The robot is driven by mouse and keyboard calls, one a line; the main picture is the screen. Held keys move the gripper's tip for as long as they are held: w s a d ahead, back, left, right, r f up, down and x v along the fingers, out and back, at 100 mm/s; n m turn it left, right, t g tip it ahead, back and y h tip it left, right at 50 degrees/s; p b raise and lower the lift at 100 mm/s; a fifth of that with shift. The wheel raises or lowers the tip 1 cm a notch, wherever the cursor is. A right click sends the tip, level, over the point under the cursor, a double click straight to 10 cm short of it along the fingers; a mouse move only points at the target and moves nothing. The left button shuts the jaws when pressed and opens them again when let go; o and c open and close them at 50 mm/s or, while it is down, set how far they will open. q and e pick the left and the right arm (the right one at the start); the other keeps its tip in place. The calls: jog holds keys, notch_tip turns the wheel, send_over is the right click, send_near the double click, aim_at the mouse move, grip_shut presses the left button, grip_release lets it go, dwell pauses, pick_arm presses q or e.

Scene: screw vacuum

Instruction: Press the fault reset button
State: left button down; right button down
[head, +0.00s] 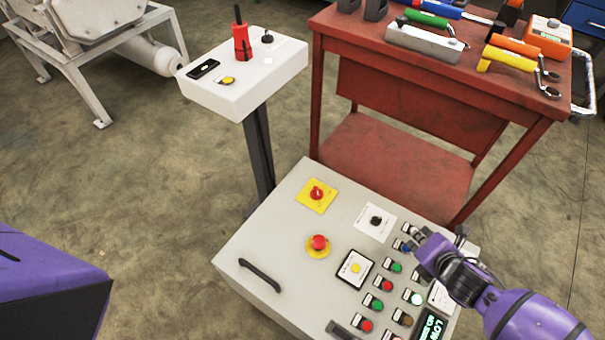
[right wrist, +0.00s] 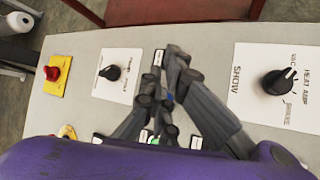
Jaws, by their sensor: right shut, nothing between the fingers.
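The control panel (head: 290,235) has rows of red, green and blue buttons along its right side. A blue button (head: 406,246) sits at the upper end of these rows, partly beside my right gripper (head: 416,240). The small button labels cannot be read, so I cannot tell which is the fault reset button. My right gripper is shut and empty, with its fingertips close over the upper buttons. In the right wrist view its fingers (right wrist: 168,78) cover much of the button area, with a bit of blue between them. I cannot tell whether they touch a button.
The panel also carries a red rotary switch (head: 316,193), a red mushroom button (head: 319,243), a yellow button (head: 355,268), a black selector (head: 376,221) and a handle (head: 260,275). A red tool cart (head: 400,180) stands close behind; a white pedestal box (head: 235,95) stands at the back left.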

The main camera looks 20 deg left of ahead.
pick_arm(q)
jog(key=shift+w, duration=0.15)
pick_arm(e)
jog(key=shift+f, duration=0.15)
jog(key=shift+f, duration=0.3)
pick_arm(q)
jog(key=shift+f, duration=0.1)
pick_arm(e)
jog(key=shift+f, duration=0.45)
dwell(0.4)
jog(key=shift+r, duration=0.15)
pick_arm(q)
jog(key=shift+w+r+p, duration=0.2)
jog(key=shift+r+p, duration=0.65)
jog(key=shift+r, duration=0.15)
pick_arm(e)
jog(key=shift+r, duration=0.75)
